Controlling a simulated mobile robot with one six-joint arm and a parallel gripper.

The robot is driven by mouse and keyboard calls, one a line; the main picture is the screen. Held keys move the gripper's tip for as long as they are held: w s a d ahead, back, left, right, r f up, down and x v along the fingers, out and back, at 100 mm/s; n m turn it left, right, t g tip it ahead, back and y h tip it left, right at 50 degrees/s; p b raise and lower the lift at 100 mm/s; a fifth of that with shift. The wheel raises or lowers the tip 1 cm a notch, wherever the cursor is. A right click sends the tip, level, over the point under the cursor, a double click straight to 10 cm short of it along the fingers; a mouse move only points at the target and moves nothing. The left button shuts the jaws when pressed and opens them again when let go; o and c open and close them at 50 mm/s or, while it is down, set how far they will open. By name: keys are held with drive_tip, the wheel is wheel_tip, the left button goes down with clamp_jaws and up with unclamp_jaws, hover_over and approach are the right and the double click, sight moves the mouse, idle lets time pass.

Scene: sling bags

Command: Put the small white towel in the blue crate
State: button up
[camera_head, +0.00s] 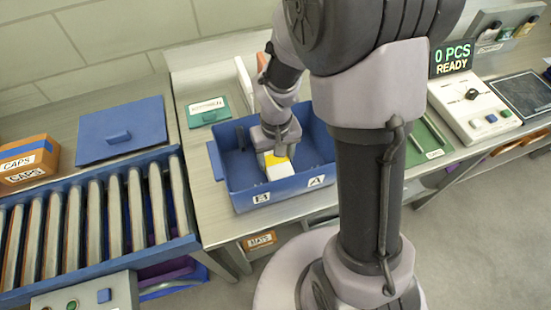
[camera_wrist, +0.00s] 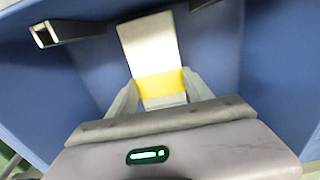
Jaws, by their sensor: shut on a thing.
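The blue crate (camera_head: 243,183) stands on the worktable, with white labels on its front wall. My gripper (camera_head: 274,154) reaches down inside the crate. It is shut on a small white towel with a yellow band (camera_head: 279,171). The wrist view shows the white towel (camera_wrist: 150,45) between the two fingers (camera_wrist: 160,92), with the yellow band at the grip. Blue crate walls (camera_wrist: 215,45) surround it there. I cannot tell whether the towel touches the crate floor.
A roller conveyor (camera_head: 95,220) runs at the left, with a blue lid (camera_head: 121,130) and orange CAPS boxes (camera_head: 28,160) behind it. A green card holder (camera_head: 207,111) lies behind the crate. A scale with a display (camera_head: 474,105) stands at the right. My arm hides part of the table.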

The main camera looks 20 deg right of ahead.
sight(275, 162)
drive_tip(key=shift+r, duration=0.15)
drive_tip(key=o, duration=1.6)
wheel_tip(275, 162, up, 16)
drive_tip(key=t+p, duration=0.1)
drive_tip(key=p, duration=0.4)
drive_tip(key=s+a+r+m+t+y, duration=0.1)
drive_tip(key=s+a+r+m+t, duration=0.1)
drive_tip(key=s+r, duration=0.3)
drive_tip(key=s+a+r+m+t+y, duration=0.1)
drive_tip(key=s+a+r+m+t, duration=0.1)
drive_tip(key=s+r, duration=0.4)
drive_tip(key=shift+s+r+t, duration=0.25)
drive_tip(key=shift+s+t, duration=0.15)
drive_tip(key=shift+s, duration=0.55)
